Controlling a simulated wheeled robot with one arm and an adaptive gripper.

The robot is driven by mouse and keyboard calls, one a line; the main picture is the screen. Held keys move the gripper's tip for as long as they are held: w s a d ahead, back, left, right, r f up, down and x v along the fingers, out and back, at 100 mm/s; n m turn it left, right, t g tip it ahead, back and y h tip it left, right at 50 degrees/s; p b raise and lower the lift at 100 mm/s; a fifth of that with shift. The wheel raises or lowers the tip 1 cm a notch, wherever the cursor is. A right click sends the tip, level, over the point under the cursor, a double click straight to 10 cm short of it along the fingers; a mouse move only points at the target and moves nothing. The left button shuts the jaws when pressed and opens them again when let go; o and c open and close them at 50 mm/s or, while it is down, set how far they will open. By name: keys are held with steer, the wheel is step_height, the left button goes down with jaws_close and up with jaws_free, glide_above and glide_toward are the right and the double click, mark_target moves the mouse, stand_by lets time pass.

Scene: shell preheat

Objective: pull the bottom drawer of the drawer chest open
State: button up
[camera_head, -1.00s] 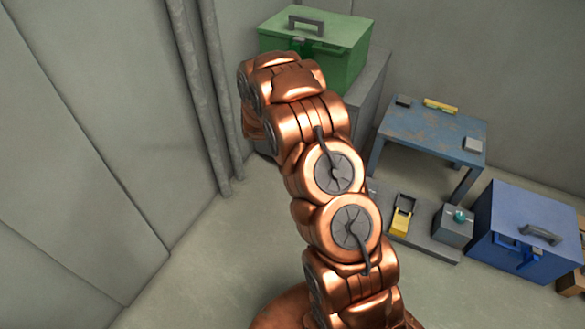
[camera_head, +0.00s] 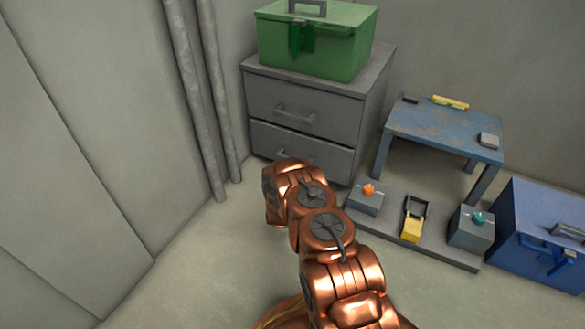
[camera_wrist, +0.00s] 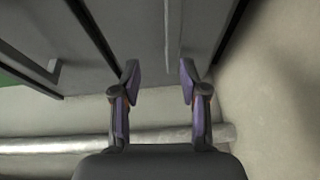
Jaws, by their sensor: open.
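The grey drawer chest (camera_head: 372,110) stands against the wall in the head view, with two drawers that look closed. The bottom drawer (camera_head: 335,160) has a grey bar handle (camera_head: 290,153), partly above my arm's end. My gripper is hidden by my arm there. In the wrist view, which is turned sideways, my gripper (camera_wrist: 160,80) is open with nothing between its fingers. The bottom drawer front (camera_wrist: 135,30) lies ahead of it. A pale bar, apparently its handle (camera_wrist: 172,30), lines up with the gap between the fingertips. I cannot tell how far away it is.
A green box (camera_head: 315,45) sits on the chest. The top drawer's handle (camera_wrist: 35,65) shows left in the wrist view. Pipes (camera_head: 205,110) run left of the chest. A low platform (camera_head: 430,247) with devices, a blue table (camera_head: 440,128) and a blue box (camera_head: 550,230) stand right.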

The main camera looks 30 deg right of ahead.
steer(key=shift+h, duration=0.3)
steer(key=shift+w+d+f+b, duration=0.35)
steer(key=shift+w+d+b, duration=0.35)
steer(key=shift+w+d, duration=0.2)
steer(key=shift+w+d+f+b, duration=0.35)
steer(key=shift+w+d+b, duration=0.35)
steer(key=shift+w+d, duration=0.15)
steer(key=shift+w+d+f+b, duration=0.35)
steer(key=shift+w+d+b, duration=0.35)
steer(key=shift+w+d, duration=0.15)
jaws_close()
